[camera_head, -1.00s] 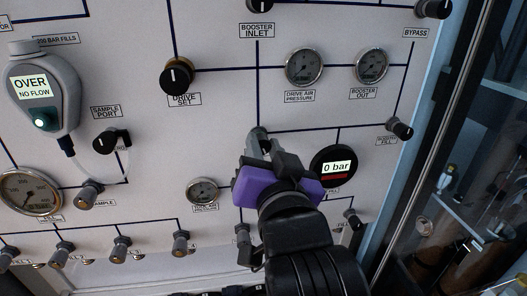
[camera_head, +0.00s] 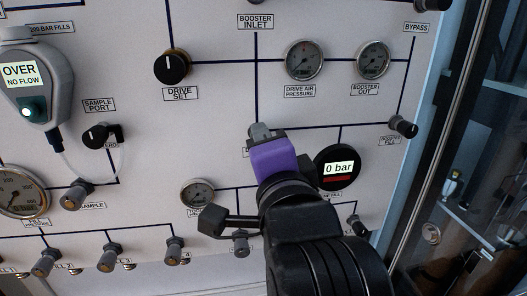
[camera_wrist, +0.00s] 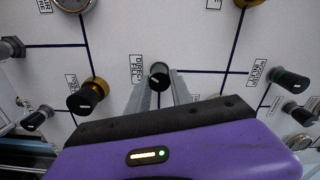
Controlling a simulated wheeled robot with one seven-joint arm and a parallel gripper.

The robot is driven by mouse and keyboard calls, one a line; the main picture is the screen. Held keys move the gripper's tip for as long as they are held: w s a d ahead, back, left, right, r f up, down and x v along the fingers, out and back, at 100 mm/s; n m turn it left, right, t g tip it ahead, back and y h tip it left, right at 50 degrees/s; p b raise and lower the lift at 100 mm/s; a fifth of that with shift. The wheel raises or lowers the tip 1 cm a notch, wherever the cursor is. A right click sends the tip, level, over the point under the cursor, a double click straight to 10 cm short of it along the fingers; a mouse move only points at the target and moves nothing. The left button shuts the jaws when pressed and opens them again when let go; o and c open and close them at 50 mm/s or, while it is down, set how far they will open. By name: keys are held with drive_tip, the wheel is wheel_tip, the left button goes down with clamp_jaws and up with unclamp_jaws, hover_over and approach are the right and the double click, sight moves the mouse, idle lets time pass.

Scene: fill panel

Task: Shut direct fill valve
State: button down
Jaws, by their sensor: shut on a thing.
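The direct fill valve is a small black knob (camera_wrist: 159,74) with a pale pointer mark, on the white panel. In the wrist view it sits between the two grey fingers of my gripper (camera_wrist: 160,83), beside a partly covered label that seems to read direct fill. In the head view my gripper (camera_head: 260,133) reaches the panel below the booster inlet line and is shut on this knob.
A round gauge reading 0 bar (camera_head: 337,167) sits close to the right of my gripper. The booster fill knob (camera_head: 403,127) is farther right, the drive set knob (camera_head: 172,67) upper left. A glass-door cabinet (camera_head: 460,190) stands at the right.

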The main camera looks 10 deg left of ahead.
drive_tip(key=shift+a+f+m+b, duration=0.1)
drive_tip(key=shift+m+b, duration=2.4)
drive_tip(key=shift+m, duration=2.1)
drive_tip(key=shift+a+f+m+b, duration=0.1)
drive_tip(key=shift+m+b, duration=2.4)
drive_tip(key=shift+m, duration=2.1)
drive_tip(key=shift+a+f+m+b, duration=0.1)
drive_tip(key=shift+m+b, duration=2.4)
drive_tip(key=shift+m, duration=2.1)
drive_tip(key=c, duration=1.2)
unclamp_jaws()
drive_tip(key=shift+d+r, duration=0.1)
drive_tip(key=shift+o, duration=0.2)
